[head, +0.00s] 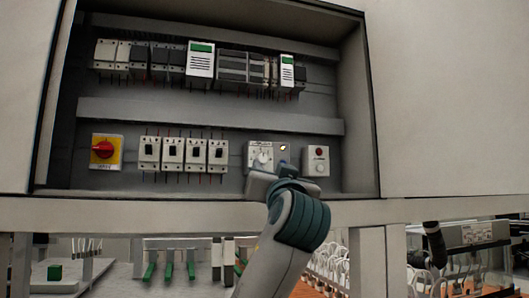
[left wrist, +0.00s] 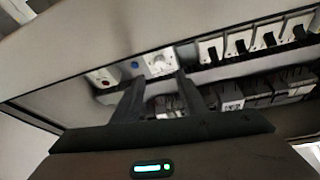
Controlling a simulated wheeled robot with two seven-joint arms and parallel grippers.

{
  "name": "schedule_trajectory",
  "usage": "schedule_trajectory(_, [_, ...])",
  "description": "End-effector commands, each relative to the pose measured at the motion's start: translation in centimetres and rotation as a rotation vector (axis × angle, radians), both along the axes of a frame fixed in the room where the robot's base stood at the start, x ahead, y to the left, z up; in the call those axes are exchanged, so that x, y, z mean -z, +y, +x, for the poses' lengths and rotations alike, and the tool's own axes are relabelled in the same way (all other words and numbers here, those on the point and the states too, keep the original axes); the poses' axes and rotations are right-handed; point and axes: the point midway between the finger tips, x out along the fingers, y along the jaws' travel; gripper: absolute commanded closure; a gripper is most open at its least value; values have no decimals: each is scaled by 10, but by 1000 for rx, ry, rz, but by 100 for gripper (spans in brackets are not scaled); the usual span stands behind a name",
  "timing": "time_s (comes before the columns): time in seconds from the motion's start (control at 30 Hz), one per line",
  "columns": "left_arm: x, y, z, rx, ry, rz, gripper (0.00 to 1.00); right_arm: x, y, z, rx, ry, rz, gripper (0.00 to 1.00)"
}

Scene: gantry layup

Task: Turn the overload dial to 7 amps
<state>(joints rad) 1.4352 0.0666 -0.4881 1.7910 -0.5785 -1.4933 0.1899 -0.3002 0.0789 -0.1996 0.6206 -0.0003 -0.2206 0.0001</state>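The overload relay (head: 254,150) is a white block with a round pale dial (head: 264,158), low in the open cabinet. The dial's scale and pointer are too small to read. My left gripper (head: 277,174) is just below and in front of the relay, covering its lower part in the head view. In the left wrist view, my left gripper (left wrist: 161,76) has its two dark fingers apart with nothing between them. The dial (left wrist: 157,59) shows just beyond the fingertips, roughly between them. I cannot tell whether a finger touches it. My right gripper is in neither view.
A white box with a red button (head: 319,152) is right of the relay. Several breakers (head: 172,153) and a red rotary switch (head: 103,149) are to the left. The cabinet's lower edge (head: 150,207) runs below. A small blue button (left wrist: 135,65) sits beside the relay.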

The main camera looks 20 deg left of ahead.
Motion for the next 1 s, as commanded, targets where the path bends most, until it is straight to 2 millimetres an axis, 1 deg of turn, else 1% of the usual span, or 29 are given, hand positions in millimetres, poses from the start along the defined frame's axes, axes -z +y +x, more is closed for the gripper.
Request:
schedule_trajectory(0.03, [-9,5,8,-3,2,1,61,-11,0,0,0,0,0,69])
schedule_trajectory(0.2, [-20,17,33,-3,2,0,61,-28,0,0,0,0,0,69])
schedule_trajectory(0.3, [-25,24,46,-3,2,0,61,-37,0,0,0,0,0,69])
schedule_trajectory(0.5, [-31,32,64,-3,1,1,61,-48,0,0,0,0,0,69])
schedule_trajectory(0.7, [-32,35,70,0,-2,-1,61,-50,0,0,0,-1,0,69])
schedule_trajectory(0.97, [-32,35,70,0,0,-1,61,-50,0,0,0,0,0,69])
schedule_trajectory(1.0, [-32,35,70,0,0,-1,70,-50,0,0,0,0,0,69])
